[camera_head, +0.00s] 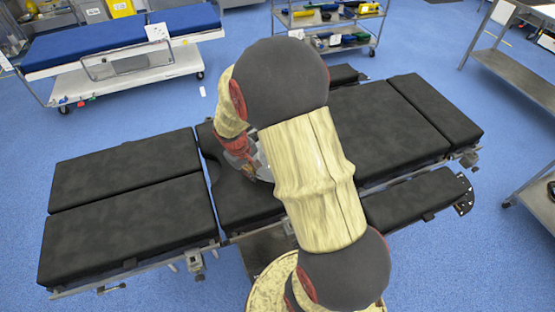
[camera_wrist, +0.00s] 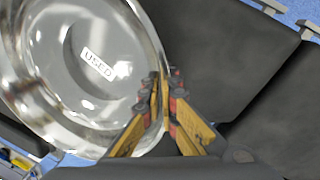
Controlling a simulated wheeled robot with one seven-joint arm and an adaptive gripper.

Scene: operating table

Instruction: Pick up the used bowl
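The used bowl (camera_wrist: 65,62) is a clear, shiny round bowl with a white label reading "USED" on its inside bottom. It fills the left of the wrist view. My gripper (camera_wrist: 166,88) is at the bowl's right side, with one finger on each side of the rim. The fingers are close together and look shut on the rim. In the head view my arm hides most of the bowl; a bit of it (camera_head: 264,168) shows beside my gripper (camera_head: 247,168), over the middle of the black operating table (camera_head: 130,165). I cannot tell whether the bowl touches the table.
The black table pads (camera_head: 390,125) to the left and right are clear. A blue-topped bed (camera_head: 120,40) stands at the back left, a shelf cart (camera_head: 330,20) at the back, and steel tables (camera_head: 520,75) on the right. Blue floor lies between them.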

